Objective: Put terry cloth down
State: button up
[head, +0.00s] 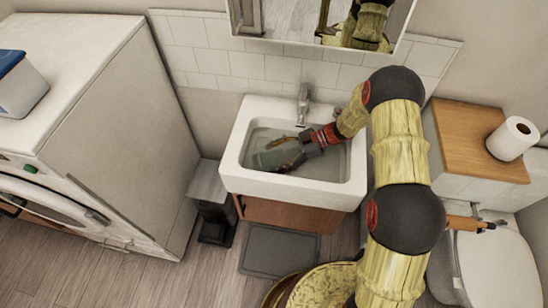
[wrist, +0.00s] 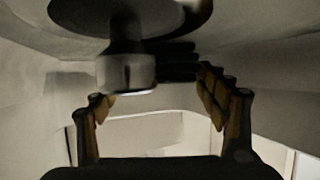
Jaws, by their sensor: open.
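My gripper (head: 280,157) reaches down into the white sink basin (head: 232,165) from the right. In the wrist view its two fingers (wrist: 158,92) stand apart, with nothing clearly held between them. A grey-green patch (head: 266,160) lies in the basin by the fingers. I cannot tell whether it is the terry cloth, water or the basin floor. No cloth is clearly seen in the wrist view. A grey cylindrical fitting under a dark disc (wrist: 125,70) is close in front of the wrist camera.
The faucet (head: 304,100) stands at the sink's back rim, close to my arm. A white washing machine (head: 115,110) is at the left. A toilet (head: 495,265) and a paper roll (head: 510,138) are at the right. A grey mat (head: 278,252) lies on the floor.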

jog(key=shift+r, duration=0.1)
jog(key=shift+d+r, duration=0.15)
jog(key=shift+d, duration=0.1)
jog(key=p+v, duration=0.2)
jog(key=v, duration=0.5)
jog(key=shift+w, duration=0.15)
dwell(0.3)
